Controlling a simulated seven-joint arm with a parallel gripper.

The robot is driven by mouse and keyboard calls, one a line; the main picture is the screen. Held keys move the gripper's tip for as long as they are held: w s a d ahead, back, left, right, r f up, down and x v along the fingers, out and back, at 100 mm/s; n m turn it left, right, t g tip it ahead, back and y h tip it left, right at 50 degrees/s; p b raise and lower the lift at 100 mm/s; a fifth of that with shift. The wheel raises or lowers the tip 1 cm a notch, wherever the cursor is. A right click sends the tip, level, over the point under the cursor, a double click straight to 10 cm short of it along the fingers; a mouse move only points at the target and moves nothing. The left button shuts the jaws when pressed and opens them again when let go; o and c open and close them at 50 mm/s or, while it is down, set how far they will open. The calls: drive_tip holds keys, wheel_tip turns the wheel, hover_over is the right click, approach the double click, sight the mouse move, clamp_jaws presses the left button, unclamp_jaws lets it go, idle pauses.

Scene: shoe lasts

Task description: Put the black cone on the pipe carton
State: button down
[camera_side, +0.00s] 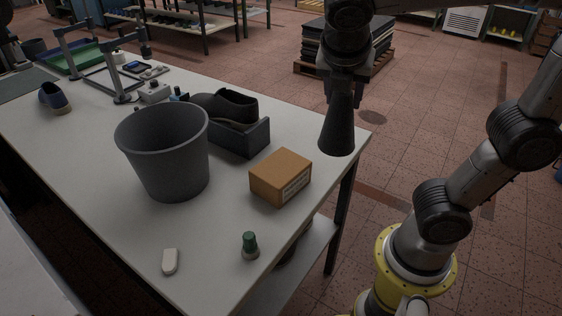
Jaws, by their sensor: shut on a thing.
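The black cone (338,124) hangs from my gripper (343,84), wide end down and roughly upright. My gripper is shut on the cone's narrow upper end; the fingers are dark and hard to tell from the cone. The pipe carton (276,181), a small brown box with a pale label on its front side, sits on the table near the right edge. Its top is bare. The cone is up and to the right of the carton in the picture, apart from it.
A grey bucket (166,154) stands left of the carton. A dark shoe (231,105) rests on a dark box (246,139) behind it.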

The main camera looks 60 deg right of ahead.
drive_tip(key=w+d+f, duration=0.1)
drive_tip(key=w+f, duration=1.2)
drive_tip(key=w, duration=0.1)
drive_tip(key=shift+d, duration=0.15)
drive_tip(key=shift+f, duration=0.15)
drive_tip(key=shift+c, duration=1.8)
unclamp_jaws()
